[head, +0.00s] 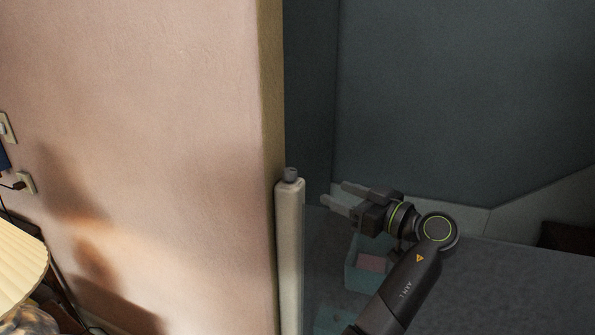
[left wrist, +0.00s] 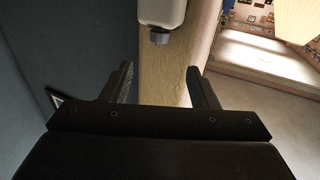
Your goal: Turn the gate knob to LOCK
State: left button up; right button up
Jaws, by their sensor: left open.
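The gate knob (head: 290,174) is a small grey cylinder on top of a pale gate post (head: 289,255) beside the wall's end. It also shows in the left wrist view (left wrist: 159,38), on the end of the pale post housing (left wrist: 162,11). I cannot read any LOCK mark or tell the knob's setting. My left gripper (head: 334,193) is open and empty, just right of the knob in the head view, with its fingers pointing toward it. In the left wrist view the knob lies beyond the gap between the fingertips (left wrist: 160,68), apart from both. My right gripper is not in view.
The pinkish wall (head: 140,130) ends right beside the post. A teal bin (head: 361,275) with something pink in it stands on the grey floor below my left arm. A lampshade (head: 18,264) is at lower left. A dark wall (head: 460,100) stands behind.

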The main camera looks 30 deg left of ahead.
aim_at(295, 175)
pick_arm(q)
jog(key=a+p, duration=0.1)
jog(key=a, duration=0.2)
jog(key=w+a+p, duration=0.1)
jog(key=a, duration=0.3)
jog(key=a+p, duration=0.2)
jog(key=a, duration=0.2)
jog(key=shift+w+a+r, duration=0.1)
jog(key=shift+w+a, duration=0.15)
jog(key=shift+w, duration=0.15)
jog(key=shift+w+a, duration=0.1)
jog(key=shift+a, duration=0.4)
jog(key=shift+c, duration=0.8)
jog(key=c, duration=0.8)
